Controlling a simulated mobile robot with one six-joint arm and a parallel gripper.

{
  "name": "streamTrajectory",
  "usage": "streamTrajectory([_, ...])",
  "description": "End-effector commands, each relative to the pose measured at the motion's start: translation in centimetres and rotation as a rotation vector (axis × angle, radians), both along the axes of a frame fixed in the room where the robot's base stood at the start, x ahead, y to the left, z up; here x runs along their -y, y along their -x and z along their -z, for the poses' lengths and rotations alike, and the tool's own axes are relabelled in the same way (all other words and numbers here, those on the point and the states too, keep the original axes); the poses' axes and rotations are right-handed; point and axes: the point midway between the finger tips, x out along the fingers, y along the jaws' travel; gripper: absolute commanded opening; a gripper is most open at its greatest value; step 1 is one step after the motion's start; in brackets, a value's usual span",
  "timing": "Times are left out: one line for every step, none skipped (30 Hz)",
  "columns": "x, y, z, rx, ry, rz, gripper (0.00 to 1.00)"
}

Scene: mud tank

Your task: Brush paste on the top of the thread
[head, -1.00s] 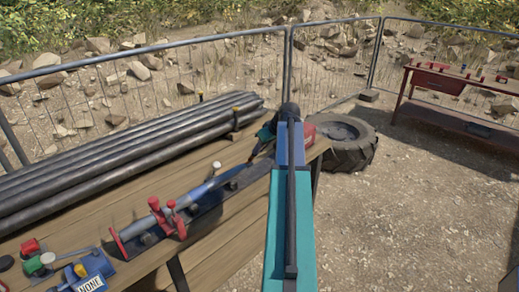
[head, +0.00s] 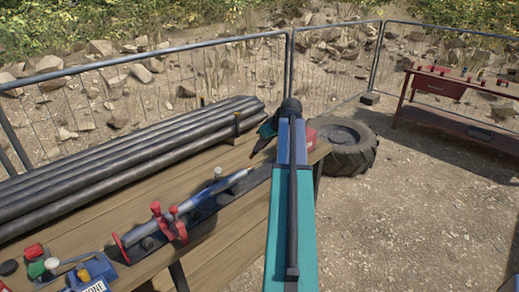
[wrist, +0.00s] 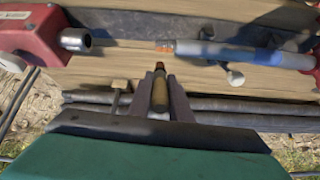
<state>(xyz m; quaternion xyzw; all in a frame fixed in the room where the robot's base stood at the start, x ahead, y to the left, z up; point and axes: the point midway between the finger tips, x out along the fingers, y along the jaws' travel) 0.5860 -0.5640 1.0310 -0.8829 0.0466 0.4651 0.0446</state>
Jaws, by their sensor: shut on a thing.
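A grey-blue rod (head: 215,188) lies in a red clamp (head: 168,222) on the wooden table. Its narrow threaded end (wrist: 166,46) points left in the wrist view and has orange-brown colour on it. In the head view this thread (head: 247,171) is at the rod's far right end. My gripper (wrist: 160,90) is shut on a brush (wrist: 160,92) with a tan body and a dark red tip. The tip is just below the thread in the wrist view and appears apart from it. In the head view the brush (head: 256,149) is small and dark, above the rod's end.
Long dark pipes (head: 130,150) lie along the table's back. A red machine with a metal spindle (wrist: 75,40) is left of the thread in the wrist view. A small knob (wrist: 236,76) stands beside the rod. A tire (head: 345,148) lies on the ground beyond the table.

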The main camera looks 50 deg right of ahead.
Motion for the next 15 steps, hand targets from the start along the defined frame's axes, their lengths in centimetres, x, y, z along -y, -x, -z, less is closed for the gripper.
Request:
streamTrajectory([0.0,0.0,-0.6,0.000,0.000,0.000,0.00])
streamTrajectory([0.0,0.0,-0.7,0.000,0.000,0.000,0.00])
streamTrajectory([0.0,0.0,-1.0,0.000,0.000,0.000,0.00])
streamTrajectory([0.0,0.0,-1.2,0.000,0.000,0.000,0.00])
streamTrajectory([0.0,0.0,-1.4,0.000,0.000,0.000,0.00])
streamTrajectory([0.0,0.0,-1.6,0.000,0.000,0.000,0.00])
streamTrajectory([0.0,0.0,-1.7,0.000,0.000,0.000,0.00])
streamTrajectory([0.0,0.0,-1.8,-0.001,0.000,0.000,0.00])
streamTrajectory([0.0,0.0,-1.9,-0.001,-0.001,-0.001,0.00])
streamTrajectory([0.0,0.0,-1.9,-0.001,-0.001,-0.001,0.00])
streamTrajectory([0.0,0.0,-2.0,-0.001,-0.001,-0.001,0.00])
streamTrajectory([0.0,0.0,-2.0,-0.001,-0.001,-0.001,0.00])
streamTrajectory([0.0,0.0,-2.0,-0.001,-0.001,-0.001,0.00])
streamTrajectory([0.0,0.0,-1.9,-0.001,-0.001,-0.001,0.00])
streamTrajectory([0.0,0.0,-1.9,-0.001,-0.001,-0.001,0.00])
